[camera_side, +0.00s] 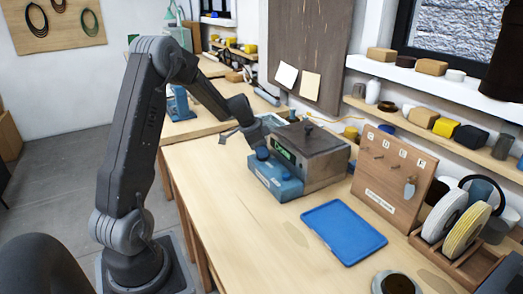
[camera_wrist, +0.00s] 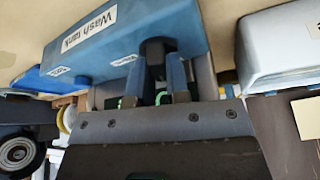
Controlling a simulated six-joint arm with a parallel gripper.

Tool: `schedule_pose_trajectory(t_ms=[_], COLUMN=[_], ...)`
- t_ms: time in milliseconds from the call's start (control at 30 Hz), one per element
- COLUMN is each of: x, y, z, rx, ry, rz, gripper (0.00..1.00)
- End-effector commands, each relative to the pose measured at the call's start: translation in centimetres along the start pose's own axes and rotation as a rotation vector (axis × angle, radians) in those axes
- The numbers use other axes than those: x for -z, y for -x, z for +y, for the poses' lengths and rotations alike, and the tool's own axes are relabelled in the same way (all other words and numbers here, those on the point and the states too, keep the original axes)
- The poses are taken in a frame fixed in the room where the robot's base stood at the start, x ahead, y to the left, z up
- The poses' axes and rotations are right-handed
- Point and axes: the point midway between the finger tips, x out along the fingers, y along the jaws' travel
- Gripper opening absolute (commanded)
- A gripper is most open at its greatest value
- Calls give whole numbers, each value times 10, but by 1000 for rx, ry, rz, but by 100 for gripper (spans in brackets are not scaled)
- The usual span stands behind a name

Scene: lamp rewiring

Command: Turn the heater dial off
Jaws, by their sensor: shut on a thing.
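The blue wash tank unit (camera_side: 275,183) stands on the bench, with a white label on its front. In the wrist view, the same blue unit (camera_wrist: 195,28) fills the top, with its "Wash tank" label and smaller labels. A dark round dial (camera_wrist: 157,46) sticks out of its face by one small label. My gripper (camera_wrist: 160,62) has its two blue fingers on either side of this dial, shut on it. In the side view my gripper (camera_side: 260,148) reaches the unit's back left top; the dial is hidden there. I cannot read the dial's setting.
A dark-lidded box (camera_side: 315,150) with a knob on top stands right behind the unit. A blue tray (camera_side: 343,231) lies in front on the bench. A wooden hook board (camera_side: 393,178) and a rack of spools (camera_side: 445,212) stand at the right. The bench front left is clear.

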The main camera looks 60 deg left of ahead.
Motion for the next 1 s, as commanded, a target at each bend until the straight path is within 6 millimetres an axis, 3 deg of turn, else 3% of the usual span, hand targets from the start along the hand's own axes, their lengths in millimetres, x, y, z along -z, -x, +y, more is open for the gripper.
schedule_pose_trajectory(t_ms=[500, 1000], x=[1, 1], y=[0, 0], z=[1, 1], rx=[110, 122], ry=[262, 295], rz=[1, 2], gripper=[0, 0])
